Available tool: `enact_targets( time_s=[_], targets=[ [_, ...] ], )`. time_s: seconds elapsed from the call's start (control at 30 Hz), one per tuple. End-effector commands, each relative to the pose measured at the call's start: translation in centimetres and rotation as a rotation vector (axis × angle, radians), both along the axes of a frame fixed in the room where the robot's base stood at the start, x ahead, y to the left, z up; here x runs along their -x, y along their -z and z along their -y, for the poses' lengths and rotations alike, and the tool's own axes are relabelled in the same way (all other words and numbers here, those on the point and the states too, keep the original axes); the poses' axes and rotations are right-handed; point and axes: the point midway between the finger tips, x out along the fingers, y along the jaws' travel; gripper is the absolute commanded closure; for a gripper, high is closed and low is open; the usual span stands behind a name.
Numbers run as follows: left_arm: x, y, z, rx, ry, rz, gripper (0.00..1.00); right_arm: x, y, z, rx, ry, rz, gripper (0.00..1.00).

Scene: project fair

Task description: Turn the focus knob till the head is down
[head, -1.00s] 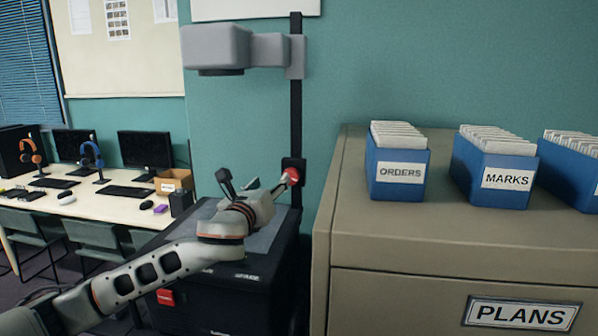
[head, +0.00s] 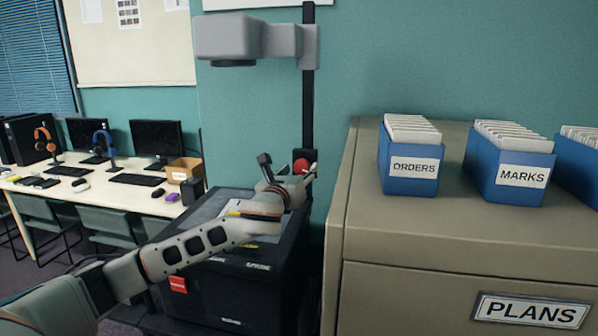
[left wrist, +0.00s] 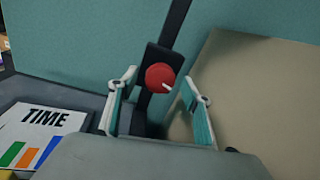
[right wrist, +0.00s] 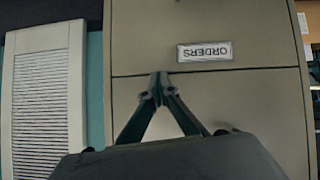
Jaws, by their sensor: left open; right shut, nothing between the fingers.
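The overhead projector's grey head (head: 228,38) is high on its black post (head: 308,95), near the top. The red focus knob (head: 301,166) sits on a black block low on the post. In the left wrist view the knob (left wrist: 159,77) shows a white mark pointing to the lower right. My left gripper (head: 288,168) is open, its fingers apart on either side of the knob; I see gaps and no clear contact. In the right wrist view my right gripper (right wrist: 158,82) is shut and empty, in front of a drawer cabinet.
The plans cabinet (head: 450,240) stands close right of the projector, with blue card boxes (head: 411,180) on top. The projector's black base (head: 235,290) is under my left arm. A desk (head: 40,190) with monitors and headphones is at the left.

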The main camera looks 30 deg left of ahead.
Motion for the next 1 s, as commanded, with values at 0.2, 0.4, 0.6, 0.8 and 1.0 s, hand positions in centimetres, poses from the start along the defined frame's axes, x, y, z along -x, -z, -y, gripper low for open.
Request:
enact_targets(
  time_s=[0.2,0.4,0.6,0.8,1.0],
  targets=[
    [0.0,0.0,0.0,0.000,0.000,0.000,0.74,0.0,0.0,0.0,0.000,0.000,0.000,1.00],
    [0.0,0.0,0.0,0.000,0.000,0.000,0.89,0.0,0.0,0.0,0.001,0.001,-0.001,1.00],
    [0.0,0.1,0.0,0.023,0.000,0.004,0.89,0.0,-0.1,0.1,0.002,0.000,-0.001,1.00],
    [0.0,0.1,0.0,0.109,0.000,0.024,0.89,0.2,-0.3,0.6,0.010,0.007,-0.010,1.00],
    [0.0,0.2,0.1,0.266,0.000,0.063,0.89,0.8,0.3,1.3,0.021,0.017,-0.034,1.00]
  ],
)
